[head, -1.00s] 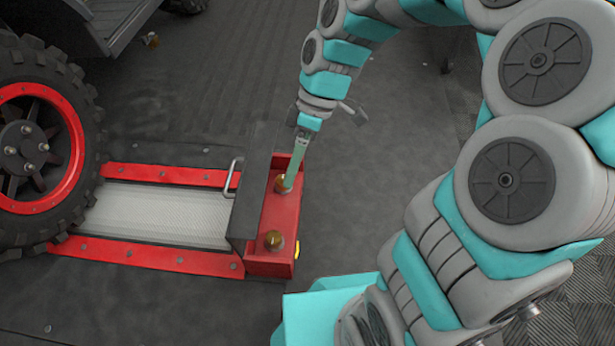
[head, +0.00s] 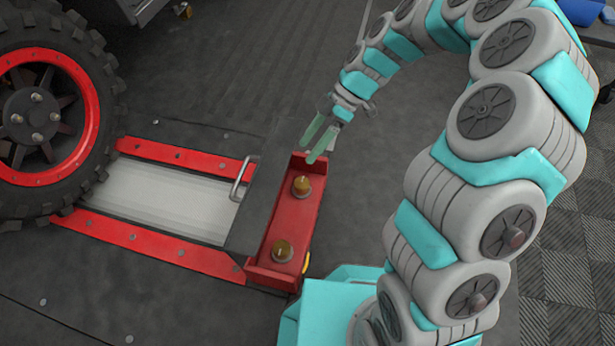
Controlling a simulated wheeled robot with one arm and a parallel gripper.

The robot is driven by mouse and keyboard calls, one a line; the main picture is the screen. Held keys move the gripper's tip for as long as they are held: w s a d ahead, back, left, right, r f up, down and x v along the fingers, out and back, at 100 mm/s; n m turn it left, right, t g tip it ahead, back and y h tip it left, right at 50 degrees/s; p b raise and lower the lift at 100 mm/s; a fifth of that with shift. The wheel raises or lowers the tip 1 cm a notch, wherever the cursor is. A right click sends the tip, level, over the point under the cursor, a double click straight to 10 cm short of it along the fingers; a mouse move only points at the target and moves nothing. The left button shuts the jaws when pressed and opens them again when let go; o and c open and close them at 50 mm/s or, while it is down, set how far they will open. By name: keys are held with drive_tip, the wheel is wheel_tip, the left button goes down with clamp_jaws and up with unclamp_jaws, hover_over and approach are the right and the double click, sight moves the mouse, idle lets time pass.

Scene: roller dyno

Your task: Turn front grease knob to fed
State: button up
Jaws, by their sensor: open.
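Two amber-brown knobs stand in the red tray at the right end of the roller unit. The upper knob (head: 301,186) is farther from my base, and the lower knob (head: 282,251) is nearer to it. The picture does not make clear which one is the front grease knob, and no setting marks are readable. My gripper (head: 314,149) is open and empty, with its green fingers apart. It hangs just above and beyond the upper knob, near the tray's far end, and does not appear to touch the knob.
The red tray (head: 268,268) has raised end walls. A dark cover (head: 257,195) with a metal handle (head: 242,178) stands along its left side. A large tyre (head: 95,120) with a red rim rests at the left. Open dark floor lies right of the tray.

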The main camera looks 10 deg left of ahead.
wheel_tip(320, 180, down, 8)
drive_tip(key=w+r+n, duration=0.1)
drive_tip(key=w+n, duration=0.1)
drive_tip(key=w, duration=0.1)
drive_tip(key=n+y, duration=0.1)
drive_tip(key=n, duration=0.1)
approach(302, 183)
drive_tip(key=x, duration=0.2)
drive_tip(key=shift+a+f, duration=0.2)
drive_tip(key=shift+f, duration=0.05)
drive_tip(key=shift+b+x, duration=0.3)
drive_tip(key=shift+x, duration=3.6)
drive_tip(key=shift+c, duration=0.4)
drive_tip(key=c, duration=1)
